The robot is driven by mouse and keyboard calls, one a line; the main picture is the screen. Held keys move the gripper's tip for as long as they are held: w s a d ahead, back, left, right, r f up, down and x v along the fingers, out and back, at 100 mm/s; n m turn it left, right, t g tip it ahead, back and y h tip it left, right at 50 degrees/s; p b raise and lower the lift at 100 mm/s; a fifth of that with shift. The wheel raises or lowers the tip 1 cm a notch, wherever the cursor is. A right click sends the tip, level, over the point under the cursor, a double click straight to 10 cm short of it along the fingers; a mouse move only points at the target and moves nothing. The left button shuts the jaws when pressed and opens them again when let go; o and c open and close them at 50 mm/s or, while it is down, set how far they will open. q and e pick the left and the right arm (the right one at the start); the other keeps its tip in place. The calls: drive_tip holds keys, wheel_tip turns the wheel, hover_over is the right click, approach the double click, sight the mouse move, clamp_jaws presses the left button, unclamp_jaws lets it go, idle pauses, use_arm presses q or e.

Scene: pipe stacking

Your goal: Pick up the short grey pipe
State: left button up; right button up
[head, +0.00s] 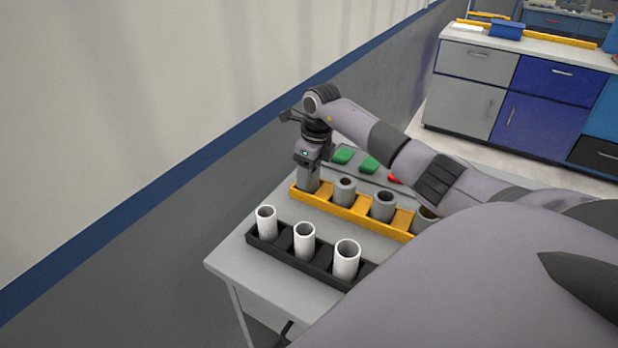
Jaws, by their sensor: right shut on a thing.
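A yellow tray (362,215) stands on the table with grey pipes upright in it. One grey pipe (345,191) and a wider grey pipe (383,206) show plainly, and another grey pipe (428,214) is partly hidden by my right arm. My right gripper (308,184) points down at the left end of the yellow tray. It is shut on a grey pipe there, which the fingers mostly cover, so its length is hard to tell. My left gripper is not in view.
A black tray (317,267) nearer me holds white pipes (304,240) upright. Green blocks (369,164) and a red block (394,178) lie behind the yellow tray. A wall stands left of the table (226,262). Cabinets (511,90) stand at the back right.

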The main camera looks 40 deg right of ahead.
drive_tip(key=shift+r, duration=0.1)
wheel_tip(320, 180, up, 20)
idle(0.5)
idle(0.5)
